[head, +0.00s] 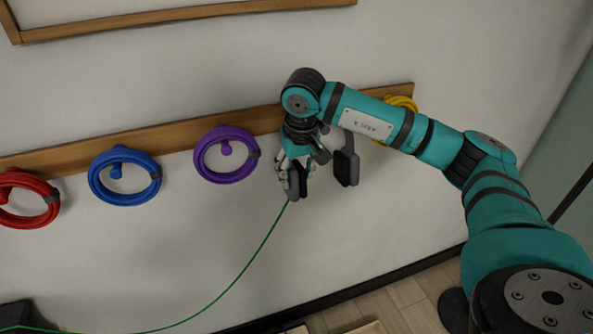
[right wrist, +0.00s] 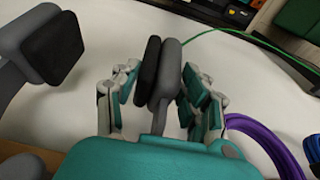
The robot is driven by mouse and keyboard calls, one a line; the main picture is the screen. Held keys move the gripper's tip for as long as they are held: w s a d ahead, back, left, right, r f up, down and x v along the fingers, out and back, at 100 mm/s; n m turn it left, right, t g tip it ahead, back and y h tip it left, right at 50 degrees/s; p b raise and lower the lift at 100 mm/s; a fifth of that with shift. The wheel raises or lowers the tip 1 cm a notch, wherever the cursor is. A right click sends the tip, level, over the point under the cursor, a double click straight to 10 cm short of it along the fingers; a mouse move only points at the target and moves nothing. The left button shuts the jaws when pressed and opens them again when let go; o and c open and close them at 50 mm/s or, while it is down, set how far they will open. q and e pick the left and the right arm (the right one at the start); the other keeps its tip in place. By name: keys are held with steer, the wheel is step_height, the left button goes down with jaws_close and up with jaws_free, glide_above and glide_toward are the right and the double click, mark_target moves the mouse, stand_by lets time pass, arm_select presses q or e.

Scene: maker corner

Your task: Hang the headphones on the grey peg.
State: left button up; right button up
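The headphones (head: 346,167) are dark grey with black pads and show beside and below my right gripper in the head view. My right gripper (head: 297,172) is in front of the wall, just below the wooden rail, with its fingers on both sides of one ear cup. In the right wrist view the fingers (right wrist: 160,95) close around that ear cup (right wrist: 170,75), and the other cup (right wrist: 52,45) is free at the left. Most of the headband is hidden by my gripper and arm. The grey peg cannot be made out. My left gripper is not in view.
The wooden rail (head: 75,157) carries a red coil (head: 12,178), a blue coil (head: 95,183), a purple coil (head: 200,165) and a yellow coil (head: 404,102). A green cable (head: 250,259) runs from the held ear cup to the lower left. A wooden frame (head: 180,13) is above.

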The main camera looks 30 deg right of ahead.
steer(key=o, duration=0.5)
steer(key=shift+f, duration=0.1)
step_height(320, 180, up, 12)
steer(key=s, duration=0.2)
steer(key=shift+a, duration=0.25)
